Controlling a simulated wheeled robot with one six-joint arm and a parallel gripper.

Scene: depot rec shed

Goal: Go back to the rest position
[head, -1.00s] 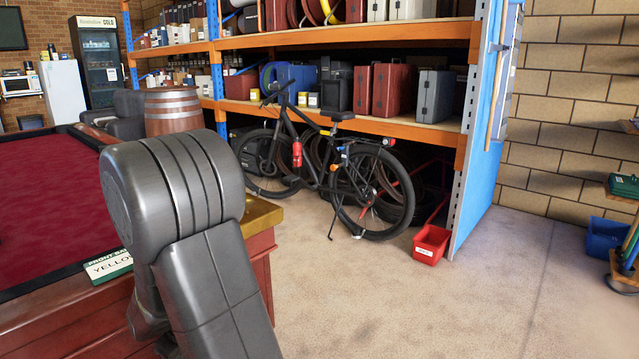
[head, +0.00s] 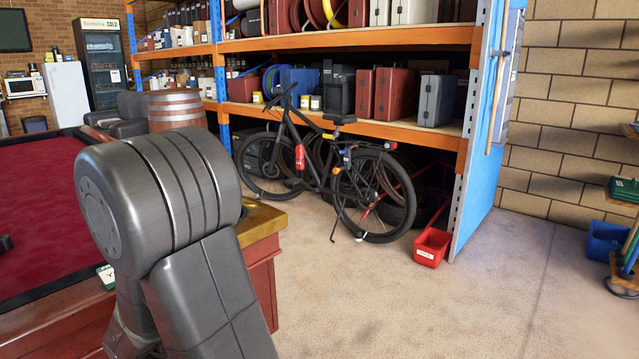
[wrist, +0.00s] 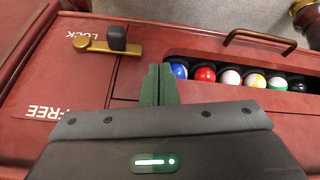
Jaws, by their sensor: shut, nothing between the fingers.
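My gripper (wrist: 157,86) shows in the wrist view as two green fingers pressed together, with nothing between them. It hangs over the red wooden end of the pool table (wrist: 60,75). A brass lever with a dark knob (wrist: 105,42) lies beside the word LOCK, left of the fingers. The word FREE is printed further left. In the head view my arm covers part of the pool table (head: 40,190), and my gripper is hidden there.
A ball tray with several coloured balls (wrist: 229,77) is right of the fingers. A bicycle (head: 330,180) stands before the shelving (head: 400,130). A red bin (head: 432,246) is on the floor. The concrete floor at the front right is clear. A barrel (head: 177,110) stands behind the table.

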